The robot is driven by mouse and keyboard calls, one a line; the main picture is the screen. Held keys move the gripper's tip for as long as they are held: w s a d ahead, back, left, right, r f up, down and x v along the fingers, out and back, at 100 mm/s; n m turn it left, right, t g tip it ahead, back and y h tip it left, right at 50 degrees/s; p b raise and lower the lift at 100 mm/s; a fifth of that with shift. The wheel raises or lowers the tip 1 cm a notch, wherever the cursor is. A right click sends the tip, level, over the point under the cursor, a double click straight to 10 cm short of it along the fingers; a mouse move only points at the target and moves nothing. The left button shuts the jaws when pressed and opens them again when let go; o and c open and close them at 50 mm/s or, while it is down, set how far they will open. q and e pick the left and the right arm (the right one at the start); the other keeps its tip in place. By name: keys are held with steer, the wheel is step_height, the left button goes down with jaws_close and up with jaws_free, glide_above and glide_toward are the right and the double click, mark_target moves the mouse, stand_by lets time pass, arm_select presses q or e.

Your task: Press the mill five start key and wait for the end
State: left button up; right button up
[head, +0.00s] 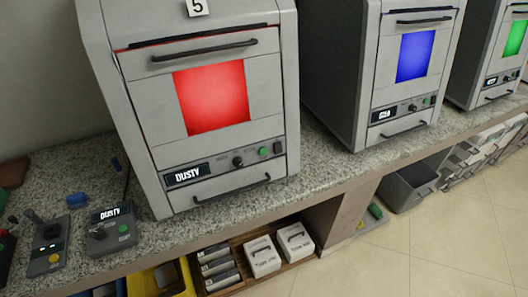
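The mill marked 5 (130,100) stands on the counter at the left centre, with a number 5 plate (197,7) on top. Its window (211,95) glows red. Its display (187,174) reads "DUSTY". On its front panel are a dark knob (238,161), a green round key (263,151) and a dark switch (278,147). A separate grey box (103,238) on the counter in front also has a display (110,214) reading "DUSTY", a knob and a green key (123,229). Neither of my grippers is in view.
A second machine (347,75) with a blue window and a third with a green window (515,38) stand to the right. A joystick box (47,250) sits left of the grey box. Below the counter are white boxes (263,257) and a grey bin (408,187).

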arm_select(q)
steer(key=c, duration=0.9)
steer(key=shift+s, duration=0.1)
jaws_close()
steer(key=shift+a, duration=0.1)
